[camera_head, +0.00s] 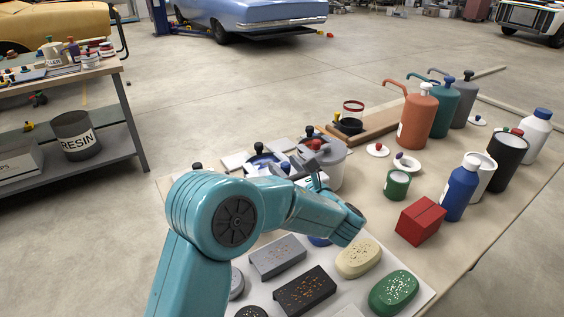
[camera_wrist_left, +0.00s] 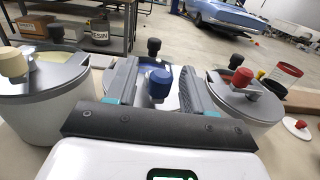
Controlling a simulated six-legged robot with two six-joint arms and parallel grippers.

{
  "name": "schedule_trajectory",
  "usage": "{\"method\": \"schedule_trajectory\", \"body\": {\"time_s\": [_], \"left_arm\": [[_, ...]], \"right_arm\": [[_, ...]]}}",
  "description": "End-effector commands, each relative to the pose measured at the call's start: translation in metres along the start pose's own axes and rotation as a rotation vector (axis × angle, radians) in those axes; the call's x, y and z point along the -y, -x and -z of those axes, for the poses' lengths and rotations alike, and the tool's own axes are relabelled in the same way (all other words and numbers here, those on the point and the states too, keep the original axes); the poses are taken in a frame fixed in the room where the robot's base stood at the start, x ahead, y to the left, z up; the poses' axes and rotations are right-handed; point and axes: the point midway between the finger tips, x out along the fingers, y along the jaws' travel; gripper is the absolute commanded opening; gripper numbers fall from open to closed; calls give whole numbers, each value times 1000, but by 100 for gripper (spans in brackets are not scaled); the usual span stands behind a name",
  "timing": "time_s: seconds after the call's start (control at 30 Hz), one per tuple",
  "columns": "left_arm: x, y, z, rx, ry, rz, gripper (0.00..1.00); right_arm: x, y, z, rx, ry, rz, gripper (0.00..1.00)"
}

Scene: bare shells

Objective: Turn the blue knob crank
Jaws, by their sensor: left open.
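The blue knob (camera_wrist_left: 159,82) is on a crank across the top of the middle canister. In the left wrist view it stands between the two fingers of my open left gripper (camera_wrist_left: 158,70), with no contact visible. The same crank has a black knob (camera_wrist_left: 154,46), and blue shows inside the canister behind it. In the head view the blue knob (camera_head: 285,168) is small, at the far side of my left arm. My left gripper (camera_head: 310,172) is partly hidden there by its own wrist. The canister's lower body is hidden.
A canister with a red knob (camera_wrist_left: 241,77) stands close on the right, and one with a cream knob (camera_wrist_left: 13,63) on the left. Soap bars (camera_head: 393,291), a red box (camera_head: 420,221) and pump bottles (camera_head: 418,118) share the table. A shelf (camera_head: 115,118) stands left.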

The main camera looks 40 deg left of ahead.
Motion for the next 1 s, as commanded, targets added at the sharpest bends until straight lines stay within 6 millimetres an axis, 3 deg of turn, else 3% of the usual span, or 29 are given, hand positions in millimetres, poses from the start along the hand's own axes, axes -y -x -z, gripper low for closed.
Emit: {"method": "schedule_trajectory", "body": {"time_s": [0.2,0.5,0.67,1.0], "left_arm": [[1,-23,0,0,0,-1,52],[1,-25,0,-1,0,1,52],[1,-25,0,-1,0,0,0],[0,-25,1,0,0,35,0]], "right_arm": [[0,0,0,0,0,0,50],[0,0,0,0,0,0,50],[0,0,0,0,0,0,50],[-1,-4,0,0,0,0,50]]}}
